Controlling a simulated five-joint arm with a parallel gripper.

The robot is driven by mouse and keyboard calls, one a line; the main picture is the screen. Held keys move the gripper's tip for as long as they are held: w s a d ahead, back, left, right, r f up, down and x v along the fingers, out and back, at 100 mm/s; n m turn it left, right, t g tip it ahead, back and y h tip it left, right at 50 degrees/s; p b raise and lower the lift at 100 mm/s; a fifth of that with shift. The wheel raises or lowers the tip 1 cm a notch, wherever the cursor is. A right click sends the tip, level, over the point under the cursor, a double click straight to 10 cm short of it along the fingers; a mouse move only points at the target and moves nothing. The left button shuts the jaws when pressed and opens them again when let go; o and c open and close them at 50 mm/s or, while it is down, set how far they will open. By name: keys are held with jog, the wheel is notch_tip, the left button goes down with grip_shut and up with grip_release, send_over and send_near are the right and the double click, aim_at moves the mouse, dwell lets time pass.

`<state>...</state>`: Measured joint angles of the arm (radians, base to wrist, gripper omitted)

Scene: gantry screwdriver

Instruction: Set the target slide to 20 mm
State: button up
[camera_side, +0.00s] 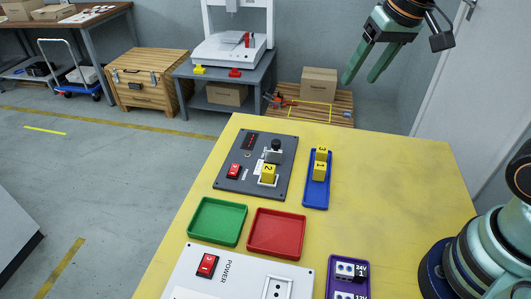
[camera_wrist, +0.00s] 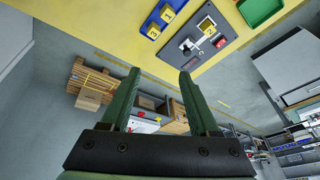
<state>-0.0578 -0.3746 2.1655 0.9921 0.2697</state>
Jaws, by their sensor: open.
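A dark grey control panel (camera_side: 228,182) lies on the yellow table in the side view. It carries a black knob (camera_side: 276,146), a small dark display with red marks (camera_side: 250,140), a red switch (camera_side: 233,171) and a yellow block marked 2 (camera_side: 268,174). The panel also shows at the top of the wrist view (camera_wrist: 197,62). I cannot make out a slide scale or its setting. My gripper (camera_side: 359,81) is open and empty, raised above and beyond the table's far edge. Its two green fingers also show in the wrist view (camera_wrist: 160,73), apart from the panel.
A blue tray (camera_side: 316,198) with yellow blocks marked 3 and 1 stands right of the panel. Green (camera_side: 217,240) and red (camera_side: 277,253) trays, a white power panel (camera_side: 237,272) and a purple socket block (camera_side: 348,286) lie nearer.

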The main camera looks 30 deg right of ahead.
jog(key=w+a+f+m+g, duration=0.2)
jog(key=w+a+m, duration=0.15)
jog(key=w, duration=0.45)
jog(key=m+g, duration=0.2)
jog(key=m, duration=0.1)
send_near(276, 141)
notch_tip(276, 141, down, 9)
jog(key=shift+a+r, duration=0.1)
jog(key=shift+r, duration=0.05)
grip_shut()
dwell(1.1)
